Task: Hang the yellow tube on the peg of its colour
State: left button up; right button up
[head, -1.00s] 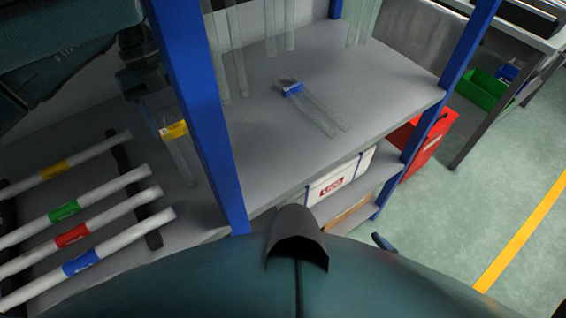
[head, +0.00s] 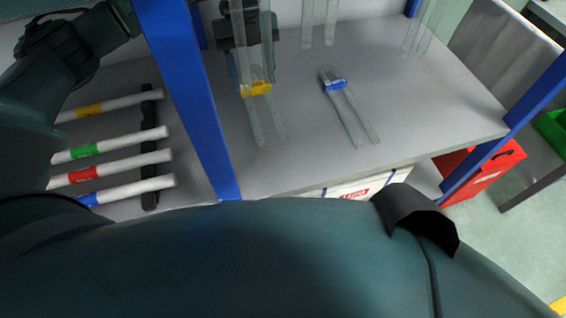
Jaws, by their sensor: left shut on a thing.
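The yellow tube (head: 258,89) is a clear U-shaped tube with a yellow band. My left gripper (head: 250,72) is shut on it near the band, with its two legs pointing down over the grey shelf. Clear tubes in front partly hide the gripper. White rods with coloured bands lie on a black rack at the left. The yellow-banded rod (head: 125,102) is the farthest of them; whether these are the pegs I cannot tell. My left arm covers their left ends. My right gripper is not in view.
A blue-banded U-shaped tube (head: 346,105) lies on the grey shelf (head: 420,110). A blue post (head: 190,90) stands between the rods and the yellow tube. More clear tubes (head: 320,22) hang at the back. The shelf's right part is clear.

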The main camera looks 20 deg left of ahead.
pick_arm(q)
jog(key=shift+a+f, duration=0.1)
jog(key=shift+f+p, duration=0.85)
jog(key=shift+f, duration=3.9)
jog(key=o, duration=1)
